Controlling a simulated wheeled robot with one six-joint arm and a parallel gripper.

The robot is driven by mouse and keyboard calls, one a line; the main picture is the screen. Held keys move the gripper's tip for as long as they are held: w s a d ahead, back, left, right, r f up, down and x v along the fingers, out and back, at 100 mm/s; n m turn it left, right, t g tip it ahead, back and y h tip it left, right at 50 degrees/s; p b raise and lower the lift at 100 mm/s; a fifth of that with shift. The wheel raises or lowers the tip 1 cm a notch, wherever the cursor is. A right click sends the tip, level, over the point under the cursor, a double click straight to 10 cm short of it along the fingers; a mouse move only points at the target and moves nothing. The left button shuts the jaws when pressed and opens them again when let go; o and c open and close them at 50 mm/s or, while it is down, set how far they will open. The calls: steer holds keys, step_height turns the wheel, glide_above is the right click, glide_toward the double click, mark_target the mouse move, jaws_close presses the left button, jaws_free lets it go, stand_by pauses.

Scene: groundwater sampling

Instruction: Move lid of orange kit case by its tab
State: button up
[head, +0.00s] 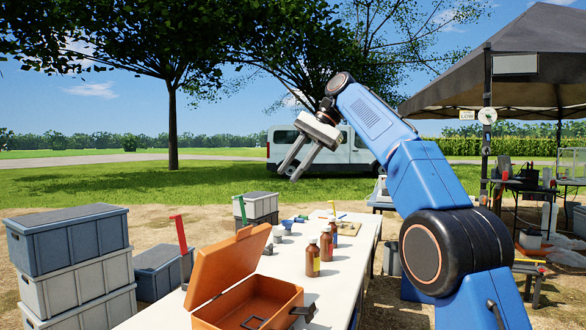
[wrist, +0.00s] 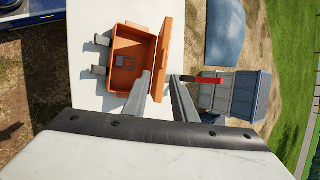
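The orange kit case (head: 283,296) stands on the white table, with its lid (head: 227,262) tilted up and open on the left side. In the wrist view the open case (wrist: 134,45) shows from above, with the lid (wrist: 167,45) edge-on along its right side. Small dark parts show near the lid's upper edge; I cannot tell clearly which is the tab. A dark latch (head: 303,313) hangs on the case's front. My gripper (head: 288,176) is high above the table, apart from the case. Its two fingers (wrist: 164,78) are spread with nothing between them.
Brown bottles (head: 326,245) stand on the table (head: 290,263) behind the case. Stacked grey crates (head: 75,268) stand at the left. A red upright strip (head: 180,234) rises near a grey bin (head: 158,272), beyond the lid. The air around my gripper is clear.

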steer(key=shift+w, duration=0.15)
jaws_close()
steer(key=w+d+f+m+t+h, duration=0.1)
steer(key=w+d+f+m+t, duration=0.2)
steer(key=w, duration=0.4)
steer(key=w+d+f+m+t+h, duration=0.1)
steer(key=w+f+m+t, duration=0.25)
steer(key=w+f, duration=0.3)
steer(key=w+d+f+m+t+h, duration=0.1)
steer(key=w+d+f+m+t, duration=0.15)
steer(key=w, duration=0.55)
steer(key=n+t+y, duration=0.3)
steer(key=n+y, duration=0.5)
steer(key=y, duration=0.8)
glide_toward(247, 230)
steer(key=x, duration=0.6)
steer(key=shift+w+a+r, duration=0.1)
steer(key=shift+a, duration=0.05)
